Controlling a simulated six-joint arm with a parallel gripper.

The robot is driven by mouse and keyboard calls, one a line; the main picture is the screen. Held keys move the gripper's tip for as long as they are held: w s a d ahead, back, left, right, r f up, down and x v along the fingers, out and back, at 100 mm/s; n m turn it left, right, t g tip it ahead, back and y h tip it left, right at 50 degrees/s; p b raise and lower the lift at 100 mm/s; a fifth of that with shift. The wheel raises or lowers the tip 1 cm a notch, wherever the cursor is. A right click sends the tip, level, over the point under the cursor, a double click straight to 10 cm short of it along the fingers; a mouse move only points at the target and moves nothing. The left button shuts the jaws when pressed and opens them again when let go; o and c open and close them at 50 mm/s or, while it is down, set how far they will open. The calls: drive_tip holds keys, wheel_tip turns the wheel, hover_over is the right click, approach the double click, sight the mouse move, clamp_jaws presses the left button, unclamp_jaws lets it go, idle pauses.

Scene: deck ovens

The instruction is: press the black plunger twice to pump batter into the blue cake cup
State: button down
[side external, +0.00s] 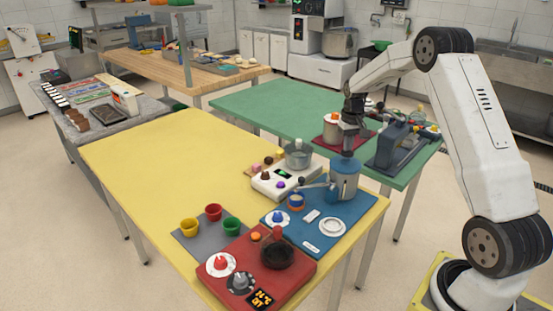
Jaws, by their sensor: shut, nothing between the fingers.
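A blue batter dispenser (344,182) stands on a blue mat (309,243) near the yellow table's right corner. Its spout points left toward a small blue cup (296,205) with orange-brown showing at its top; I cannot tell whether that is batter. My gripper (348,152) is shut and empty, pointing down right over the dispenser's top. The black plunger cannot be told apart from my dark gripper there, and I cannot tell whether they touch.
Yellow, red and green cups (232,225) stand on a grey mat at the left. A red cooker panel (240,255) with a black pan is in front. The yellow table's left half is clear.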

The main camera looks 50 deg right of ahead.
drive_tip(key=shift+f, duration=0.4)
drive_tip(key=shift+r, duration=2.35)
drive_tip(key=shift+r, duration=0.15)
wheel_tip(320, 180, up, 6)
drive_tip(key=shift+f, duration=0.1)
drive_tip(key=shift+a, duration=0.15)
idle(0.4)
